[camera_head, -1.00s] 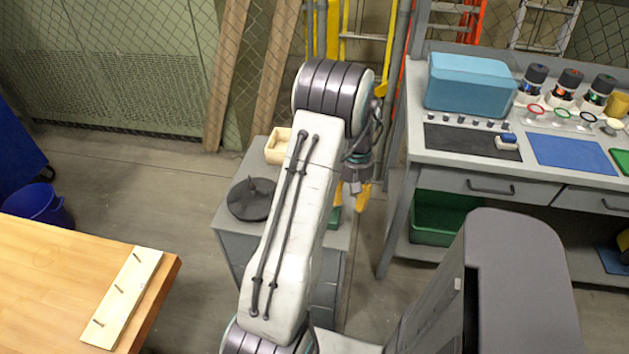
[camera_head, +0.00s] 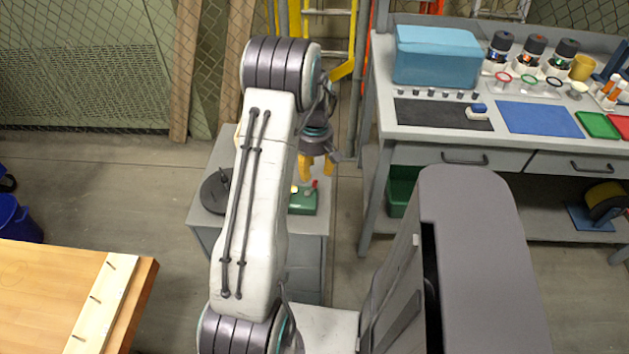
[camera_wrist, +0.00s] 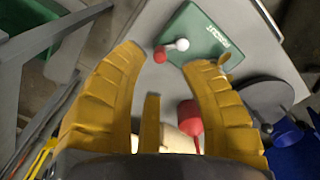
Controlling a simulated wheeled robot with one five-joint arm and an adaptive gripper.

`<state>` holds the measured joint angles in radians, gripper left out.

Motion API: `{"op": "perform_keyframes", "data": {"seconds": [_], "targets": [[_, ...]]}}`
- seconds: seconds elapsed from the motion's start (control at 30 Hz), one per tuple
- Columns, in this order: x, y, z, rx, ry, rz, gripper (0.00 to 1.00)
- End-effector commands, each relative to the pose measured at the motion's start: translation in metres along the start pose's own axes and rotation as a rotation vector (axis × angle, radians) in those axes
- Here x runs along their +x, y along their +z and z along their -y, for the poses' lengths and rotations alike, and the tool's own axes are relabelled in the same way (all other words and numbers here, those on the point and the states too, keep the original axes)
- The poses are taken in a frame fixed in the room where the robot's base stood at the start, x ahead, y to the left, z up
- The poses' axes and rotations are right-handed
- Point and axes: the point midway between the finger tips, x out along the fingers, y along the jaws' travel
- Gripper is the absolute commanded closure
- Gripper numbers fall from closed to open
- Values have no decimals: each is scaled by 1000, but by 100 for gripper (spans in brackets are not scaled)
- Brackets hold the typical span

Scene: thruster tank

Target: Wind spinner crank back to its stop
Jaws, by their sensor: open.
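A green box (camera_head: 303,203) with white lettering sits on a grey cabinet top, partly hidden behind my arm in the head view. It also shows in the wrist view (camera_wrist: 222,36). A small crank on it has a red knob (camera_wrist: 160,54) and a white round part (camera_wrist: 182,44); the red knob also shows in the head view (camera_head: 314,184). My gripper (camera_head: 316,170) is open and empty, with yellow fingers pointing down above the cabinet near the crank. In the wrist view the red knob appears between and just beyond the fingertips (camera_wrist: 167,60). I cannot tell the height gap.
A black disc (camera_head: 214,192) stands left of my arm on the cabinet (camera_head: 307,245). A pale box with a red item (camera_wrist: 190,117) lies partly behind my fingers. A workbench (camera_head: 440,145) is at right, a wooden table (camera_head: 40,290) at lower left. Floor between is clear.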

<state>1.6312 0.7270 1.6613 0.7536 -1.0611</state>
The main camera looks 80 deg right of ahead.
Motion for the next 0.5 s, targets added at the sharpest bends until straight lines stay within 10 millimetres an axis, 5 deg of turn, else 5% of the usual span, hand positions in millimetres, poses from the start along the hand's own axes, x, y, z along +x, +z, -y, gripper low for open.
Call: {"op": "perform_keyframes", "data": {"seconds": [0.5], "targets": [[52, 0, 0, 2, 0, 0, 60]]}}
